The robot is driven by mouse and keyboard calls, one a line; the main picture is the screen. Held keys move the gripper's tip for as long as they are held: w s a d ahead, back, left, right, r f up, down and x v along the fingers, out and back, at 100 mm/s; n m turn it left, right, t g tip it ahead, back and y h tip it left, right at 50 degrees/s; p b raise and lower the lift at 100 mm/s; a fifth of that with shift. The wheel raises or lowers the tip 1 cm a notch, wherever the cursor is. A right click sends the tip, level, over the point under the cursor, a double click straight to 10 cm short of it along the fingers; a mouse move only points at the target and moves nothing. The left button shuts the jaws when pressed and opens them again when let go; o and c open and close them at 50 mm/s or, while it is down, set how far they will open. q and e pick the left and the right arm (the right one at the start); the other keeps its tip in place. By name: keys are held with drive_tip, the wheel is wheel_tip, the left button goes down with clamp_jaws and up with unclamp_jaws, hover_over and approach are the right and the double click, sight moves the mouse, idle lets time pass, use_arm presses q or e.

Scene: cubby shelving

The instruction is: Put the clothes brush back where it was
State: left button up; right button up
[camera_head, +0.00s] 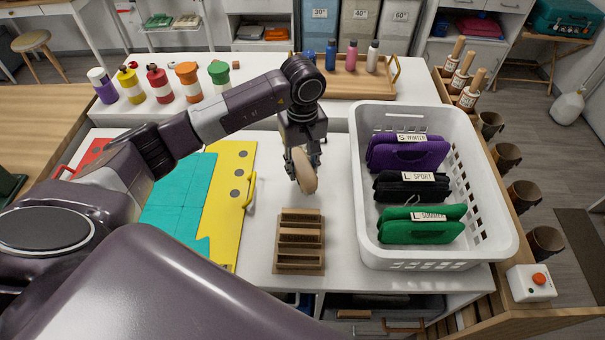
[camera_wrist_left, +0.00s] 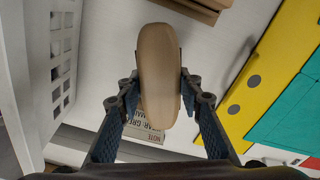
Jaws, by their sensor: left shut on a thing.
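The clothes brush (camera_head: 306,172) has a tan, rounded wooden body. My left gripper (camera_head: 302,160) is shut on it and holds it upright above the white worktop. The left wrist view shows the brush (camera_wrist_left: 160,75) lengthwise between the two fingers of the left gripper (camera_wrist_left: 160,90); its bristles are not visible. A wooden holder (camera_head: 300,262) with several slots lies on the worktop nearer the viewer, below the brush in the head view and apart from it. Its edge shows at the top of the left wrist view (camera_wrist_left: 205,8). My right gripper is out of view.
A white basket (camera_head: 362,200) with purple, black and green folded bundles stands close to the right. A yellow folding board (camera_head: 228,190) with teal cloth (camera_head: 178,200) lies left. Bottles and a wooden tray (camera_head: 345,85) stand behind. Worktop around the holder is clear.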

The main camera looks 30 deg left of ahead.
use_arm(q)
wheel_tip(320, 180, down, 3)
drive_tip(key=shift+f+p, duration=0.2)
drive_tip(key=shift+p, duration=0.3)
drive_tip(key=shift+f, duration=0.35)
drive_tip(key=shift+f, duration=0.1)
drive_tip(key=shift+f, duration=0.15)
drive_tip(key=o, duration=1)
